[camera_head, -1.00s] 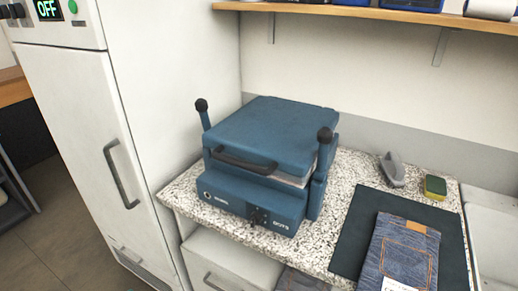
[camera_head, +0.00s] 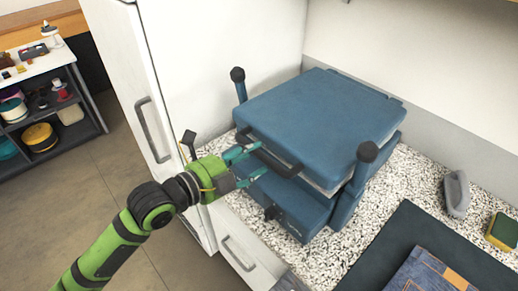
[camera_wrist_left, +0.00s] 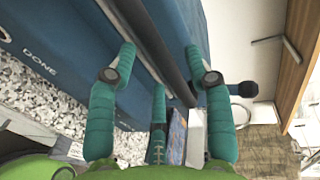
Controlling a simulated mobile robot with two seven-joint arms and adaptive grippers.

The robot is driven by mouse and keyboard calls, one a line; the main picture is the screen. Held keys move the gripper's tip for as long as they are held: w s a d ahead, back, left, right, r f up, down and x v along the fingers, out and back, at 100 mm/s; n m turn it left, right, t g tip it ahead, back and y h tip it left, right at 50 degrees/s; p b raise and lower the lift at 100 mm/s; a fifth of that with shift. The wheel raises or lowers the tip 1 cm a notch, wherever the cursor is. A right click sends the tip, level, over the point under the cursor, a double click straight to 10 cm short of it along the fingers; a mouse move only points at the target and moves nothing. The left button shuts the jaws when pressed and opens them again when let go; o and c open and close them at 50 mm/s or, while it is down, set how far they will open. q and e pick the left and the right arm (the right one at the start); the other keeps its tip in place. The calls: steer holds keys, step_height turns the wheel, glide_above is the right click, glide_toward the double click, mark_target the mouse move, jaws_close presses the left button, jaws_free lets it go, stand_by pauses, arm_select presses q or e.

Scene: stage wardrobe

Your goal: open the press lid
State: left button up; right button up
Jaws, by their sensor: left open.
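The blue press (camera_head: 290,200) stands on the speckled counter with its lid (camera_head: 325,115) down. A dark bar handle (camera_head: 270,158) runs along the lid's front edge. My left gripper (camera_head: 246,168) is open at the left part of this handle, one finger above the other. In the left wrist view the dark handle (camera_wrist_left: 152,35) runs between the spread fingers of my gripper (camera_wrist_left: 160,60); I cannot tell whether they touch it. My right gripper is not in view.
Black-knobbed levers rise at the press's left (camera_head: 238,76) and right (camera_head: 366,152). A white cabinet (camera_head: 190,60) stands close on the left. A grey iron-like object (camera_head: 456,194), a sponge (camera_head: 503,232) and jeans (camera_head: 430,272) on a dark mat (camera_head: 400,240) lie to the right.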

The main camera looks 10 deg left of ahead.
arm_select(q)
steer(key=shift+x, duration=1.35)
jaws_close()
steer(key=shift+r+p, duration=0.15)
steer(key=shift+p, duration=0.15)
